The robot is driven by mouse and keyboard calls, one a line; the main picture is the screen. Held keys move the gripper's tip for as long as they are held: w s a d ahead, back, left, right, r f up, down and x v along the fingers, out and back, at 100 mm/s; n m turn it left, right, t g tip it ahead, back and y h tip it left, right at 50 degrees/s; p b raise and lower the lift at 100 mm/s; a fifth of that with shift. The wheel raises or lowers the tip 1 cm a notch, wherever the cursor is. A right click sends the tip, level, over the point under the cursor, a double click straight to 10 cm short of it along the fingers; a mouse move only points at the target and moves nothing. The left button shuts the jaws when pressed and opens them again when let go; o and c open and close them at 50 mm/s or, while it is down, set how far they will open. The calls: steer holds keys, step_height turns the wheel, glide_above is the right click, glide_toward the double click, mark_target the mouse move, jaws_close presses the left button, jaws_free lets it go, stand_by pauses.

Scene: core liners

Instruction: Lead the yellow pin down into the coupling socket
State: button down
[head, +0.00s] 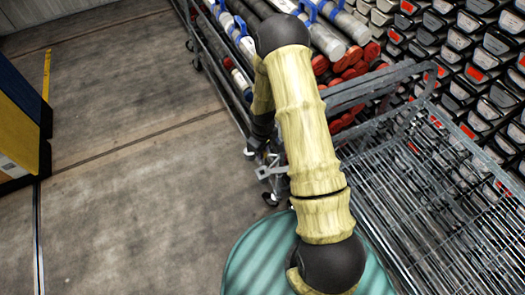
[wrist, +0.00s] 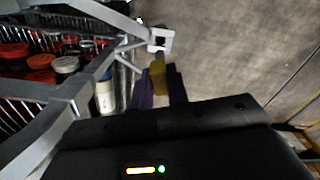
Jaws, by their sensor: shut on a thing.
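In the wrist view my gripper (wrist: 161,82) has two dark purple fingers, shut on the yellow pin (wrist: 158,76). The pin's tip points up the picture toward the coupling socket (wrist: 166,41), a light grey bracket with a dark square opening on the cart's frame. The tip appears just short of the opening, and I cannot tell whether they touch. In the head view the socket (head: 271,172) shows small beside my arm.
A grey wire-mesh cart (head: 450,200) stands at the right. Another cart (head: 215,55) holds tubes with red and blue ends. Shelves of dark boxes (head: 490,50) fill the upper right. The concrete floor (head: 130,130) at the left is open. A yellow and black cabinet (head: 18,130) stands at the far left.

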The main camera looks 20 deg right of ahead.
step_height(320, 180, down, 10)
steer(key=b, duration=0.7)
steer(key=shift+f, duration=0.15)
stand_by(1.9)
steer(key=shift+f, duration=0.1)
steer(key=c, duration=1.3)
jaws_free()
step_height(320, 180, up, 16)
steer(key=shift+w+r+b, duration=0.1)
steer(key=shift+r+b, duration=0.15)
steer(key=shift+b, duration=0.1)
steer(key=shift+r, duration=0.45)
